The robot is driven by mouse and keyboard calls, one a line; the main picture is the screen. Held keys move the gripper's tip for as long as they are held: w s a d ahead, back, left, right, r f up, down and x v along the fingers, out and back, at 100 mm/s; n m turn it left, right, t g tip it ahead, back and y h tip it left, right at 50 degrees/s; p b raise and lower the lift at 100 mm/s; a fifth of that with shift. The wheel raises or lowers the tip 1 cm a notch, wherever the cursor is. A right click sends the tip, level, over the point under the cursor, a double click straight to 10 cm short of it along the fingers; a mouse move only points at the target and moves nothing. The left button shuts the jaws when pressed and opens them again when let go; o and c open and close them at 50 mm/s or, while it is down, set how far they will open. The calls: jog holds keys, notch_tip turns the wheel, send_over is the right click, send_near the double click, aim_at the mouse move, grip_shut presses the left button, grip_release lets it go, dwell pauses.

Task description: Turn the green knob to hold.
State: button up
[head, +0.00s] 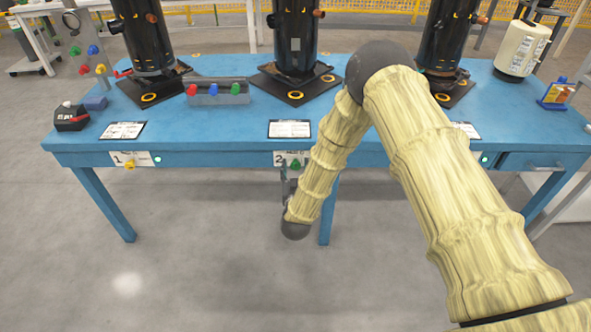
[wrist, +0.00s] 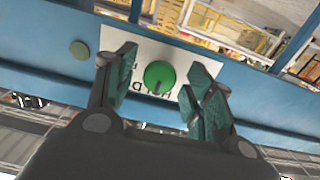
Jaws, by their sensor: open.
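The green knob (wrist: 160,76) sits on a white label plate (wrist: 136,46) on the blue table's front edge. In the wrist view it shows between the two green finger pads of my gripper (wrist: 163,78), which is open. One pad is on each side of it, with visible gaps. A dark mark is at the knob's lower edge in this view, near upside-down printing that looks like HOLD. In the head view the green knob (head: 296,164) is small, on the plate marked 2, beside my gripper (head: 286,172). My arm hides part of the area.
The blue table (head: 220,128) carries black cylinders (head: 295,40), a grey block with coloured knobs (head: 216,93) and label cards. A yellow knob (head: 130,164) is on the plate marked 1. A table leg (head: 326,215) stands near my arm. The floor in front is clear.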

jog(key=s, duration=1.2)
dwell(0.3)
jog(key=s+d+f+g, duration=0.8)
jog(key=s+d+f, duration=0.35)
jog(key=f, duration=0.25)
jog(key=s+d+f+g, duration=0.2)
jog(key=s+d+g, duration=0.15)
jog(key=s, duration=0.45)
jog(key=s+d+f+g, duration=0.2)
jog(key=s+d+g, duration=0.15)
jog(key=s, duration=0.45)
jog(key=s+d+g, duration=0.3)
jog(key=s+d, duration=0.1)
jog(key=s, duration=0.7)
notch_tip(320, 180, up, 14)
jog(key=p, duration=1.3)
jog(key=shift+s+m+p, duration=0.3)
jog(key=shift+d, duration=0.1)
jog(key=shift+c, duration=0.4)
